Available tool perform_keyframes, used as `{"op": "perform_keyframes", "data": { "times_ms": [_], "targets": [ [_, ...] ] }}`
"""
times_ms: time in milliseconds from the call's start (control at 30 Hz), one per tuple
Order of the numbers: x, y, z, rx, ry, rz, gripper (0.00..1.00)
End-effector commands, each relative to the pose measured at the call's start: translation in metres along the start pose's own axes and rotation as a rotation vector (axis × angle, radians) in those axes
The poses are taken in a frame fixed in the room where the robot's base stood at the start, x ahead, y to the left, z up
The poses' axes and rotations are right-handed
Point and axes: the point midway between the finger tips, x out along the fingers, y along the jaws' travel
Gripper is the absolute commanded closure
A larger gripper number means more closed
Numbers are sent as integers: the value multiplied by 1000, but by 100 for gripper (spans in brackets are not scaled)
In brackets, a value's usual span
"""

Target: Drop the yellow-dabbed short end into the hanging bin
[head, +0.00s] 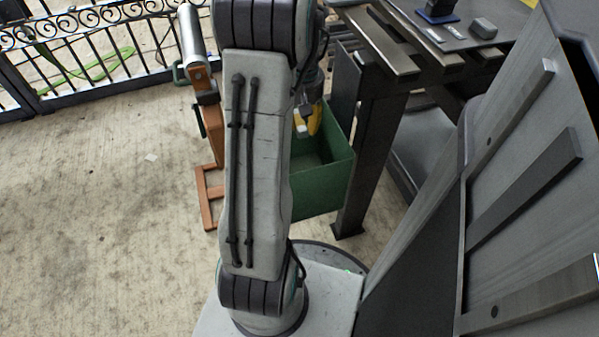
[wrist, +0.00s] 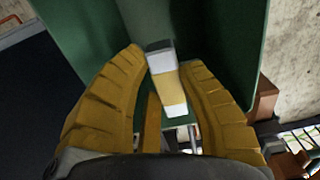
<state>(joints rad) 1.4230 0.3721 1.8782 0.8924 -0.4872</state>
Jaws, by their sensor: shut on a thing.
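The hanging bin (head: 322,188) is a green open-topped box on the near side of the dark bench leg, partly hidden by my arm. My gripper (head: 308,124) is at the bin's opening in the head view. In the wrist view my gripper (wrist: 165,62) has its yellow fingers shut on the short end (wrist: 169,82), a small whitish bar with a yellow band. The same piece shows as a pale bit in the head view (head: 300,130). The green bin walls (wrist: 215,35) are behind the piece in the wrist view. I cannot tell its exact depth.
A dark metal bench (head: 385,45) with small items stands right of the bin. An orange stand (head: 208,180) holding a grey tube is left of my arm. A black scroll gate (head: 90,45) runs along the back left.

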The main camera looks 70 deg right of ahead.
Motion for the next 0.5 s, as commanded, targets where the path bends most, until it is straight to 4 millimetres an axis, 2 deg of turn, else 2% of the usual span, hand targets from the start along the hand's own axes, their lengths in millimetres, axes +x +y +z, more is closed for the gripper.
{"op": "perform_keyframes", "data": {
  "times_ms": [300,333,500],
  "targets": [
    [1,0,0,0,2,1,100],
    [1,0,0,0,2,1,63],
    [1,0,0,0,2,1,47]
  ]
}}
